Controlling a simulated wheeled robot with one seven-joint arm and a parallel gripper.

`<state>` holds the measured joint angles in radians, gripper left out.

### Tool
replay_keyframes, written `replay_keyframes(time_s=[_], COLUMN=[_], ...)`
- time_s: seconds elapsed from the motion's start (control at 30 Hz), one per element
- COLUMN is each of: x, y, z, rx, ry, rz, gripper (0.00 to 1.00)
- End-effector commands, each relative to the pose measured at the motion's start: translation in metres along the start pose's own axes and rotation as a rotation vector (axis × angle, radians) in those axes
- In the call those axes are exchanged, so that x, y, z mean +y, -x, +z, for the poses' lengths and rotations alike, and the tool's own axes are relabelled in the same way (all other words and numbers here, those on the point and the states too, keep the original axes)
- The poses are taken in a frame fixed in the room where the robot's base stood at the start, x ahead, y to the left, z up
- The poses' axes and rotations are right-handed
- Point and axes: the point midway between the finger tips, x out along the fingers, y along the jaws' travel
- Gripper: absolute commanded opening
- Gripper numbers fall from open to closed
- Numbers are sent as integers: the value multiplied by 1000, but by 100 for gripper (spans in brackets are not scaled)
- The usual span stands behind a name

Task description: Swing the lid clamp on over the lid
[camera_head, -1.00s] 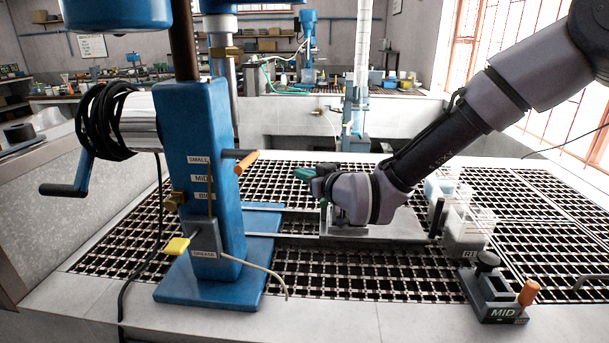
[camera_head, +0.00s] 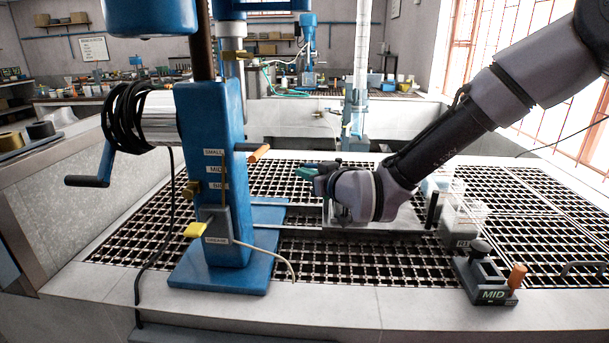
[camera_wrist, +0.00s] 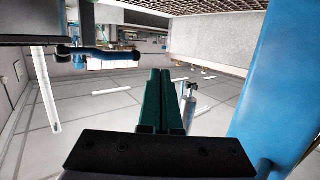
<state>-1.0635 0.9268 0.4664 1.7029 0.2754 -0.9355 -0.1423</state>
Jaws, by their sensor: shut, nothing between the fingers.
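My gripper (camera_head: 312,171) has green fingers, pressed together and empty. It points left above the grating, to the right of the blue machine column (camera_head: 218,170) and apart from it. In the wrist view the shut fingers (camera_wrist: 160,98) stand mid-picture, with a large blue surface (camera_wrist: 273,85) at the right. A dark block marked MID (camera_head: 493,295) carries a black knob and an orange handle (camera_head: 517,277) at the front right. I cannot tell which part is the lid clamp or the lid.
The black grating (camera_head: 330,265) lies in a pale bench (camera_head: 350,310). A crank (camera_head: 90,180) and black cable coil (camera_head: 125,118) are left of the column. The grating's front middle is clear.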

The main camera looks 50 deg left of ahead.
Motion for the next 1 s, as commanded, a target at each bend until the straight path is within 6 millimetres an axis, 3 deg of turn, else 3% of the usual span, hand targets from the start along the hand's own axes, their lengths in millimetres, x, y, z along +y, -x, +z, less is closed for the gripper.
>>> replay_keyframes(time_s=[0.6,1.0], x=[-47,-50], y=[66,73], z=[-2,-4], rx=[-1,-1], ry=[0,0], rz=[1,4], gripper=[0,0])
